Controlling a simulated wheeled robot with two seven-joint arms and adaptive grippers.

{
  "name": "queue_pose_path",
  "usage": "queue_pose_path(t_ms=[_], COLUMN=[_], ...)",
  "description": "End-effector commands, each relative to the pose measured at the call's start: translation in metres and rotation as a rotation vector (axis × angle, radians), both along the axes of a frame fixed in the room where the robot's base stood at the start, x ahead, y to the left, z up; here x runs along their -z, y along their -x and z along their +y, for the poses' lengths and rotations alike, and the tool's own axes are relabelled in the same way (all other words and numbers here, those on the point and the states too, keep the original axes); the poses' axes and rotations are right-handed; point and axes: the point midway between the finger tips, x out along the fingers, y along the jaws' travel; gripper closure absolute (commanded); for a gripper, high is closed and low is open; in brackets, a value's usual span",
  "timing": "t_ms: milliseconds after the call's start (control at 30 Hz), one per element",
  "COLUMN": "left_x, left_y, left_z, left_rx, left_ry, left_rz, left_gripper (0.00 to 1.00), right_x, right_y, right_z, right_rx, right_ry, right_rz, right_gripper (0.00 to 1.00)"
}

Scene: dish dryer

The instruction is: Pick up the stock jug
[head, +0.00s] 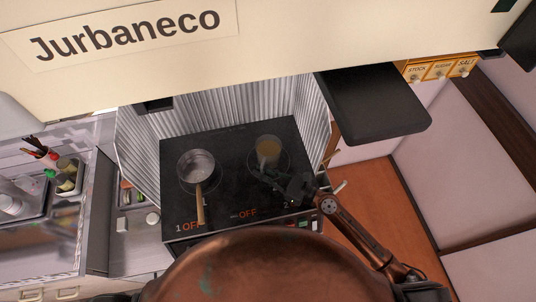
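My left gripper is not in view.
A metal saucepan (196,166) with a wooden handle sits on the left burner. A corrugated metal screen (215,118) surrounds the cooktop (226,190). A black panel (375,105) juts out at upper right. Drawers marked STOCK and SALT (440,69) are farther right.

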Motion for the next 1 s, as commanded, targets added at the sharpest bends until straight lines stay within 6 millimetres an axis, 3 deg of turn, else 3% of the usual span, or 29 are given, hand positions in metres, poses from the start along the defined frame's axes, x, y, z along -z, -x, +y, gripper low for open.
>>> queue_pose_path(t_ms=[133, 1000], left_x=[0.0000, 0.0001], left_y=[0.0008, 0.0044], left_z=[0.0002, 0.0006], left_rx=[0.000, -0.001], left_ry=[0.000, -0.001], left_rz=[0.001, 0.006], left_gripper=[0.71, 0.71], right_x=[0.0000, -0.0020], right_y=[0.0002, -0.0006], right_z=[-0.0005, -0.0006], right_rx=[0.001, 0.002], right_ry=[0.000, -0.001], right_rz=[0.000, -0.004], right_gripper=[1.00, 1.00])
